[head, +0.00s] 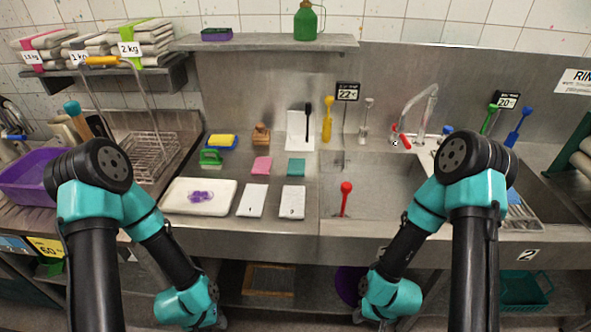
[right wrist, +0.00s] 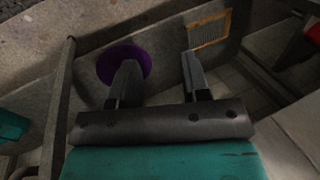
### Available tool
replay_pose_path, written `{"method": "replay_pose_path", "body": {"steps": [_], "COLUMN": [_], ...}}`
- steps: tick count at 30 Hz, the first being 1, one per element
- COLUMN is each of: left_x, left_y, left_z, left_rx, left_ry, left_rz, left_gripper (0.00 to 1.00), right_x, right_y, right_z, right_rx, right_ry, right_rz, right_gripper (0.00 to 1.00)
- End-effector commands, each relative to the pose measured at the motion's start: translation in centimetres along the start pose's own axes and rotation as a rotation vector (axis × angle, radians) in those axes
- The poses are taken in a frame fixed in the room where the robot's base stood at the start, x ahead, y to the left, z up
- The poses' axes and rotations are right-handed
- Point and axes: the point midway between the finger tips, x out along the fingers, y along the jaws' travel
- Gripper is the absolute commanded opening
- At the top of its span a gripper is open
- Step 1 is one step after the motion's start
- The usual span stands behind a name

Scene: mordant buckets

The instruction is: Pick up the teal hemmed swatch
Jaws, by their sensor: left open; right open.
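The teal swatch (head: 296,168) lies flat on the steel counter in the head view, right of a pink swatch (head: 262,165). It is a small square; its hem is too small to make out. My left gripper (head: 220,322) is low at the bottom edge of the head view, mostly hidden behind its teal wrist. My right gripper (head: 358,315) is also low, in front of the counter. In the right wrist view its two fingers (right wrist: 160,65) are apart with nothing between them. Both grippers are well away from the teal swatch.
White cards (head: 251,200) numbered 1 and 2 lie before the swatches. A white tray (head: 225,203) with purple pieces is left; the sink (head: 372,195) with a red-knobbed tool (head: 346,187) is right. Below the counter are a purple round container (right wrist: 147,60) and a wooden-framed screen (head: 268,280).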

Motion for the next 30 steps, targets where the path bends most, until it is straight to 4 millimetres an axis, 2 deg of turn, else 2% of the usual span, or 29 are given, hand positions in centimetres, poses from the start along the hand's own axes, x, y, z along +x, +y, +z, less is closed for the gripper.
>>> {"method": "replay_pose_path", "body": {"steps": [2, 18, 26, 30], "left_x": [0.0, 0.0, 0.0, 0.0], "left_y": [0.0, 0.0, 0.0, 0.0], "left_z": [0.0, 0.0, 0.0, 0.0], "left_rx": [0.0, 0.0, 0.0, 0.0], "left_ry": [0.0, 0.0, 0.0, 0.0], "left_rz": [0.0, 0.0, 0.0, 0.0], "left_gripper": [0.43, 0.43, 0.43, 0.43], "right_x": [0.0, 0.0, -0.1, -1.2], "right_y": [0.0, 0.0, 0.1, 0.6], "right_z": [0.0, 0.0, -0.1, -1.2], "right_rx": [0.0, 0.0, 0.004, 0.039], "right_ry": [0.0, 0.0, 0.004, 0.042], "right_rz": [0.0, 0.0, 0.0, 0.001], "right_gripper": [0.47, 0.99, 0.99, 0.99]}}
